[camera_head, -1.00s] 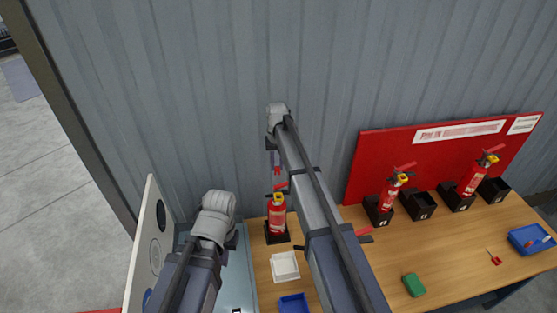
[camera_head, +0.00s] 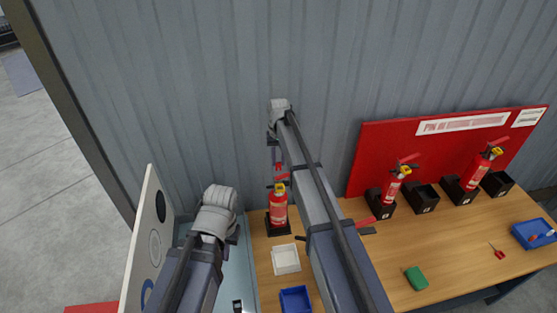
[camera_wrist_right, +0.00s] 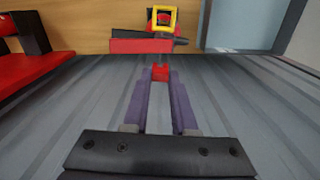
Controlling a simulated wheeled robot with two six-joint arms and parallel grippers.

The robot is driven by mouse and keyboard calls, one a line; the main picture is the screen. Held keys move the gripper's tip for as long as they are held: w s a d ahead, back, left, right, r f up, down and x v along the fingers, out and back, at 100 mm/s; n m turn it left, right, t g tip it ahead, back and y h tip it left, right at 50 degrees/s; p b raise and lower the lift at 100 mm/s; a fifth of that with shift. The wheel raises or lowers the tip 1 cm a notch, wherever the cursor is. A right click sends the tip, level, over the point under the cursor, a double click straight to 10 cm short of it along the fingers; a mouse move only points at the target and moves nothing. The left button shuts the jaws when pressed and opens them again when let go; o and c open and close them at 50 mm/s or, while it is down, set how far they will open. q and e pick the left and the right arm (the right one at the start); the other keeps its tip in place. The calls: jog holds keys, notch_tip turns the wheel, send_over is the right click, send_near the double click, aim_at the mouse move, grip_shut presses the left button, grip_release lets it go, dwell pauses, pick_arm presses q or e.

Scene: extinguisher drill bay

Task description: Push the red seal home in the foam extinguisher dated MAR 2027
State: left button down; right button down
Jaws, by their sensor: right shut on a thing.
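My right gripper (camera_head: 277,166) points down and is shut on the small red seal (camera_wrist_right: 160,72), which sits between the purple fingertips in the right wrist view. A red extinguisher (camera_head: 279,212) stands upright in a black stand below it. Its head with a yellow square collar (camera_wrist_right: 163,10) and red lever (camera_wrist_right: 140,46) lies just beyond the seal in the wrist view. The seal looks apart from the extinguisher. Two more red extinguishers (camera_head: 391,190) (camera_head: 477,170) stand at the right. No date is legible. My left wrist (camera_head: 217,210) is over the pale tray; its fingers are hidden.
Empty black stands (camera_head: 424,199) (camera_head: 496,184) stand beside the right-hand extinguishers. A white dish (camera_head: 286,259), a blue tray (camera_head: 295,299), a green block (camera_head: 416,278), a small red item (camera_head: 498,252) and another blue tray (camera_head: 534,234) are on the table. A white board (camera_head: 146,235) stands at left.

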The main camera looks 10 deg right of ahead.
jog(key=shift+f+b, duration=1.95)
jog(key=shift+f, duration=0.2)
dwell(1.1)
jog(key=c, duration=0.6)
grip_release()
jog(key=shift+c, duration=0.2)
jog(key=shift+r, duration=0.1)
notch_tip(320, 180, up, 8)
jog(key=p, duration=0.7)
jog(key=shift+p, duration=0.4)
jog(key=s+a+f+n+b, duration=0.1)
jog(key=s+a+f+b, duration=0.2)
jog(key=s, duration=0.8)
jog(key=s+a+f+n+b, duration=0.2)
jog(key=s+f+b, duration=0.6)
jog(key=s, duration=0.4)
jog(key=s+a+f+n+h+b, duration=0.1)
jog(key=s+a+f+b, duration=0.3)
jog(key=s, duration=0.7)
notch_tip(320, 180, down, 2)
jog(key=shift+s+a+f+n+b, duration=0.15)
jog(key=shift+a+n+b, duration=0.3)
jog(key=shift+b, duration=0.55)
